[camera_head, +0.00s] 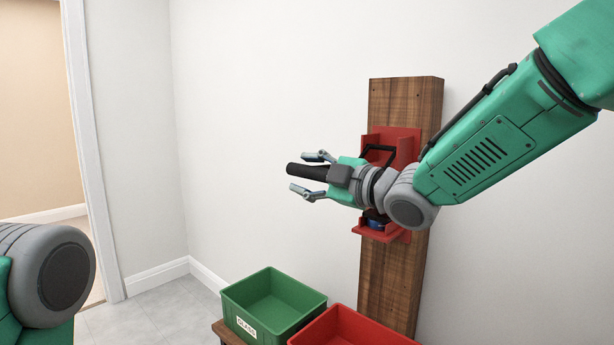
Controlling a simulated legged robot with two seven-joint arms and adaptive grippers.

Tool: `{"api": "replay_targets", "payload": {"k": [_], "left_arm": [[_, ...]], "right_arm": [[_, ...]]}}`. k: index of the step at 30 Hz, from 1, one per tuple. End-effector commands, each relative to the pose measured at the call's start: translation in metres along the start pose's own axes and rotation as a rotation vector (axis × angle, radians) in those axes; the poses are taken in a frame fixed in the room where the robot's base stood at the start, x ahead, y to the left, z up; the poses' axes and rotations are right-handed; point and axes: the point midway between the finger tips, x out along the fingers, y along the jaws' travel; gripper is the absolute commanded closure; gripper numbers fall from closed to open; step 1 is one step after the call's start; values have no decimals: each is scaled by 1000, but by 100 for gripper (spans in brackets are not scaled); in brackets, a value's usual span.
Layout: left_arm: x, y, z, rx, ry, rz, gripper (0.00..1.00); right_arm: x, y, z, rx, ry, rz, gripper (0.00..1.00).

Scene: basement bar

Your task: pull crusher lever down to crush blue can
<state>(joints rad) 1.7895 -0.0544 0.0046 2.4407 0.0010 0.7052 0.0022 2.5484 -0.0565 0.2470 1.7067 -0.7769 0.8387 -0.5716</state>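The red can crusher (404,143) is mounted on an upright wooden board (405,98) against the wall. Its black lever handle (305,172) sticks out to the left, roughly level. My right gripper (312,175) is at the lever with its two fingers apart, one above and one below the handle, with gaps visible. The blue can (376,224) shows only as a small strip low in the crusher; my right wrist hides most of it. My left gripper is out of view; only part of my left arm shows at the lower left.
A green bin (243,301) with a white label and a red bin (330,330) stand below the crusher, the green one to the left. A doorway edge (88,150) is at the left. The floor and wall between are clear.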

Motion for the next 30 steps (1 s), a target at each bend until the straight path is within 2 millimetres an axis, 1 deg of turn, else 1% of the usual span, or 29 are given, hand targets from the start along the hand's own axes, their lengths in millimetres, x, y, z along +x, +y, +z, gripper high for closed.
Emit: {"api": "replay_targets", "payload": {"k": [5, 8, 15, 18, 21, 25, 30], "left_arm": [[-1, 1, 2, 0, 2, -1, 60], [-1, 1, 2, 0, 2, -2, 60], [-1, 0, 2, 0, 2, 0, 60], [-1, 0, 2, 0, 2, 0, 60], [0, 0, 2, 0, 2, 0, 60], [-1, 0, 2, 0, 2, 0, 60], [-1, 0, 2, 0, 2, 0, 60]], "right_arm": [[-9, 1, 2, 1, -1, 1, 57], [-25, 2, 2, 2, -2, 2, 57], [-73, -1, 0, 0, -3, -2, 57], [-90, -2, 0, 2, -2, -2, 57], [-102, -2, 0, -1, -2, -4, 57], [-111, -3, 0, 0, -2, -4, 57], [-113, -3, 0, -1, -1, -5, 57]]}}
